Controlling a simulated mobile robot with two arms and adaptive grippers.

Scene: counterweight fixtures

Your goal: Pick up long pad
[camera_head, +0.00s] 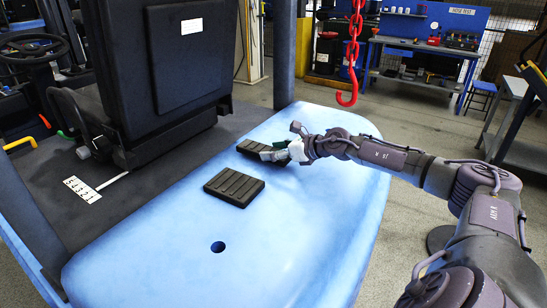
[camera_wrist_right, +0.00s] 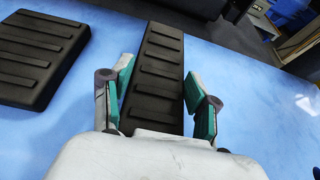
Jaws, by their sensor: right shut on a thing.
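The long pad (camera_head: 250,146) is a narrow black ribbed block on the light blue curved surface, near its back edge. My right gripper (camera_head: 275,152) reaches it from the right. In the right wrist view, the teal-lined fingers of the gripper (camera_wrist_right: 157,78) are shut on the two long sides of the long pad (camera_wrist_right: 160,62). The near end of the pad is hidden by the gripper body. The pad appears to lie on or close to the surface; I cannot tell if there is a gap. My left gripper is out of view.
A wider black ribbed pad (camera_head: 234,187) lies just in front, apart from the long pad. The blue surface (camera_head: 290,235) is clear around a small round hole (camera_head: 217,247). A black seat (camera_head: 165,60), a blue post (camera_head: 285,55) and a hanging red hook (camera_head: 348,95) stand behind.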

